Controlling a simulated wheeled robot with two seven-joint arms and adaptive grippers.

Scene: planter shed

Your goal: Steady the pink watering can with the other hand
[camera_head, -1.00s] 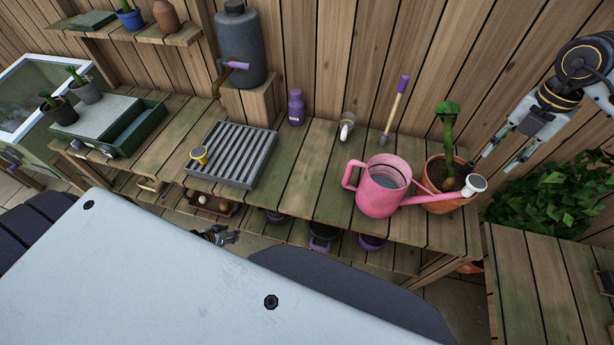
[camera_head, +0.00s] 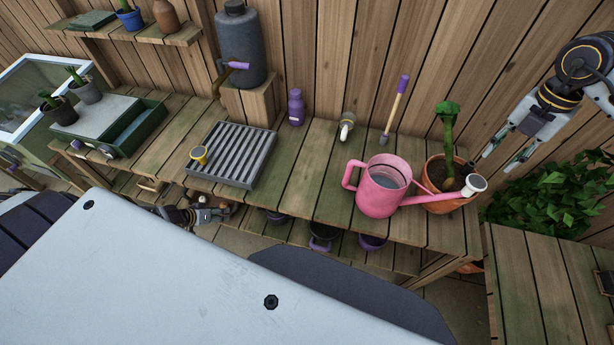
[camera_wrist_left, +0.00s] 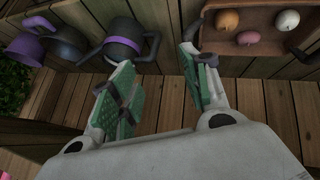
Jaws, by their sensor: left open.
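The pink watering can (camera_head: 377,198) stands upright on the wooden bench, its handle to the left. Its spout reaches right across the front of a terracotta pot (camera_head: 440,206) with a green plant, ending in a pale rose (camera_head: 475,183). The can looks partly filled. My left gripper (camera_head: 222,214) is low at the bench's front edge, left of and below the can, apart from it. In the left wrist view its jaws (camera_wrist_left: 157,62) are open and empty. My right gripper (camera_head: 500,160) is open, right of and above the pot, not touching the can.
A grey slatted tray (camera_head: 233,154), purple bottle (camera_head: 296,107), small pale item (camera_head: 347,127) and trowel (camera_head: 394,112) are on the bench. The bench is clear left of the can.

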